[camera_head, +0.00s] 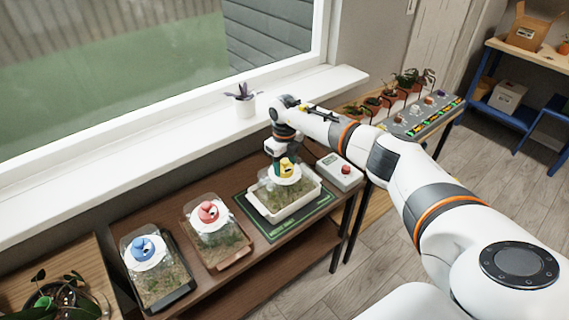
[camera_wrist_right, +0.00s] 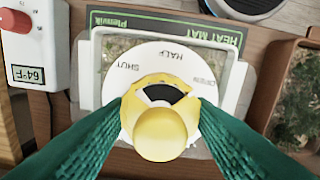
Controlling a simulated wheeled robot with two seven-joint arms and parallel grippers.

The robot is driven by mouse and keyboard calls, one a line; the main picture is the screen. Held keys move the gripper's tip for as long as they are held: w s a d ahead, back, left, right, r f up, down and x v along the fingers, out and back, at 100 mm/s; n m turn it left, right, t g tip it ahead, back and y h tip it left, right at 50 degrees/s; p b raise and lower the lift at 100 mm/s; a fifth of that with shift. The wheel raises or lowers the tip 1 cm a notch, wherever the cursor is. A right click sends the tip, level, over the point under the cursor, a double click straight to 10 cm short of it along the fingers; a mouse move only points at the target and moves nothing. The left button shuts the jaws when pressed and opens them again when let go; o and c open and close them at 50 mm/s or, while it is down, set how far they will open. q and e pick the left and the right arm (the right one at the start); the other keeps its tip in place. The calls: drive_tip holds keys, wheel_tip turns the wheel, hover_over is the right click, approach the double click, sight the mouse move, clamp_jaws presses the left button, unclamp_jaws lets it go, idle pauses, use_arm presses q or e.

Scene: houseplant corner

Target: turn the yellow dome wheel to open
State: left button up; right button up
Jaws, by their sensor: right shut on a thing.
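The yellow dome wheel (camera_head: 288,168) sits on a round white dial plate on top of a clear dome over a white tray (camera_head: 312,199). My right gripper (camera_head: 281,158) comes down on it from above. In the right wrist view the green fingers press on both sides of the yellow wheel (camera_wrist_right: 160,132), shut on it. The white dial plate (camera_wrist_right: 120,80) reads SHUT at left, HALF at top, and a partly legible word at right. A dark gap in the wheel's yellow rim faces roughly the HALF side. My left gripper is not in view.
A blue-wheel dome (camera_head: 145,249) and a red-wheel dome (camera_head: 209,212) stand to the left on the bench. The tray rests on a green heat mat (camera_head: 243,205). A control box with a red knob (camera_head: 340,172) is close on the right. A potted plant (camera_head: 243,103) stands on the sill.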

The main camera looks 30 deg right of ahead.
drive_tip(key=shift+m, duration=0.7)
drive_tip(key=o, duration=1)
drive_tip(key=shift+r, duration=0.1)
wheel_tip(320, 180, up, 12)
drive_tip(key=shift+f+b, duration=0.1)
drive_tip(key=shift+b, duration=0.6)
